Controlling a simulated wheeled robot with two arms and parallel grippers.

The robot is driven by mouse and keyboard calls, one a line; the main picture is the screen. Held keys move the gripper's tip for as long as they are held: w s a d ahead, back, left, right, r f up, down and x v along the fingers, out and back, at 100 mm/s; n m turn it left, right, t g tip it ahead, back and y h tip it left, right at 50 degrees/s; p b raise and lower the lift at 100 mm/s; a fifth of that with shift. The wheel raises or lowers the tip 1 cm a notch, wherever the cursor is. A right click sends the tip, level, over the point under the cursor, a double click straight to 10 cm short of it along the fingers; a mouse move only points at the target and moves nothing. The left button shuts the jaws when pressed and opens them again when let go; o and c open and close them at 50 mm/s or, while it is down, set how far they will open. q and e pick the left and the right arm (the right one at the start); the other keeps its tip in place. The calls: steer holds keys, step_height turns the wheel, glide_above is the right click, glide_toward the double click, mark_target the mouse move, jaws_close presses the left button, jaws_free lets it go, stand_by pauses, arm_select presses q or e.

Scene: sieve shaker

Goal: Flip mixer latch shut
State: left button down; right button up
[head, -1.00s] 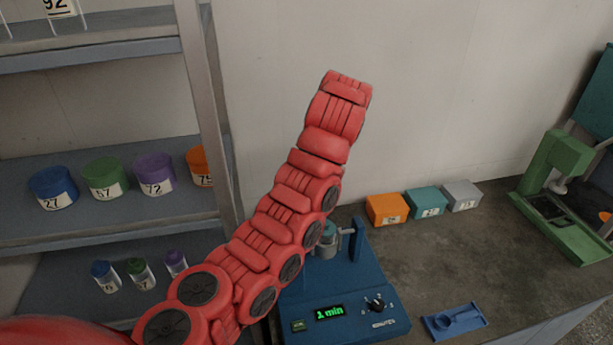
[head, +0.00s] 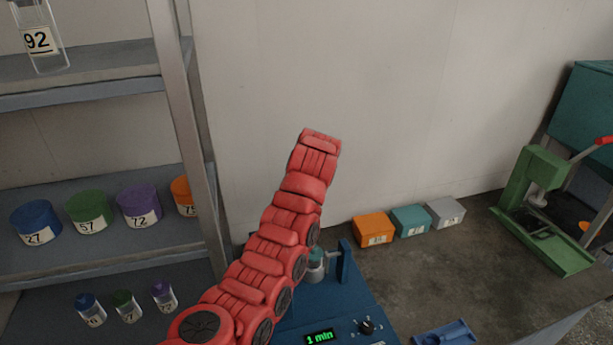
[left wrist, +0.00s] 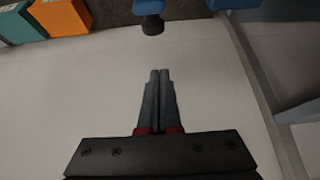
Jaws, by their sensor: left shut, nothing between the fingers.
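The blue mixer (head: 362,299) with a lit "1 min" display stands on the bench, partly hidden behind my left arm. A grey-and-teal vessel (head: 316,266) sits on it, beside an upright blue bracket (head: 345,262) with a short arm toward the vessel. I cannot tell which part is the latch or how it stands. My left gripper (left wrist: 159,74) is shut and empty in the left wrist view, against the pale wall. A blue part with a black round end (left wrist: 152,24) shows ahead of its fingertips, apart from them. The head view hides the gripper behind the red arm. My right gripper is not in view.
Orange (head: 373,229), teal (head: 411,219) and grey boxes (head: 446,212) stand right of the mixer by the wall. A blue tray (head: 445,334) lies in front, a green press (head: 543,215) far right. A shelf rack (head: 185,130) with labelled jars stands left.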

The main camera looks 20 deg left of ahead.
arm_select(q)
steer(key=shift+s+d+f+p, duration=1.05)
steer(key=shift+s+p, duration=0.2)
steer(key=shift+p, duration=0.2)
steer(key=shift+a+f, duration=0.1)
